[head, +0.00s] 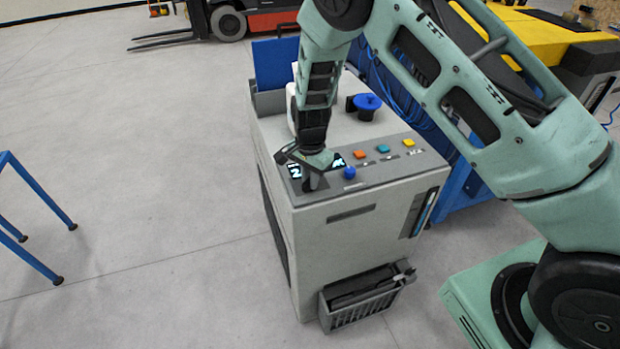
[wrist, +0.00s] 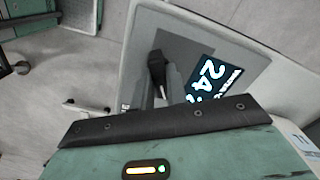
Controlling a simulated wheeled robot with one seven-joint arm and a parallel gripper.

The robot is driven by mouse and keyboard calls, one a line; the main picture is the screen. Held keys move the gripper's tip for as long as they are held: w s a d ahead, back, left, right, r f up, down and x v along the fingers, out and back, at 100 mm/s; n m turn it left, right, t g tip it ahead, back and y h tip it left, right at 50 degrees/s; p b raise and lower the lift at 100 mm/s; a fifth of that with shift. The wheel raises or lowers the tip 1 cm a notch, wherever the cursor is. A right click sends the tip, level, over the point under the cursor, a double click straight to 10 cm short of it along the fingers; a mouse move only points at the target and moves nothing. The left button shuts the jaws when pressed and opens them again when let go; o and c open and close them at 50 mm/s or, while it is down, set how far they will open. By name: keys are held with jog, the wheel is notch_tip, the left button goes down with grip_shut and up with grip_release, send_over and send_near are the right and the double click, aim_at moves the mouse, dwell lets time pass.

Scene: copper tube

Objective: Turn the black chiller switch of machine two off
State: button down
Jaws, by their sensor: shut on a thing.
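A grey machine cabinet (head: 335,235) stands on the floor, with a sloped control panel on top. In the wrist view the black switch (wrist: 156,68) stands up from a dark grey plate. My gripper (wrist: 160,88) is shut on this switch, with a grey finger close along its right side. A lit display (wrist: 208,78) beside the switch shows large white digits, partly cut off by my gripper. No machine number is readable.
On the panel are a blue knob (head: 349,172), an orange button (head: 360,154), a teal button (head: 383,148) and a yellow button (head: 408,142). A blue valve handle (head: 367,101) sits behind. A grey basket (head: 365,295) hangs in front. The floor at left is mostly clear.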

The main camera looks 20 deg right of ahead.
jog(key=shift+n, duration=0.3)
jog(key=n+b, duration=0.3)
jog(key=n, duration=0.2)
jog(key=n+b, duration=0.2)
jog(key=n, duration=0.4)
jog(key=shift+r, duration=0.1)
dwell(0.3)
jog(key=c, duration=1.4)
grip_release()
notch_tip(320, 180, up, 17)
jog(key=b, duration=0.3)
jog(key=shift+r+b, duration=0.2)
jog(key=shift+b, duration=0.15)
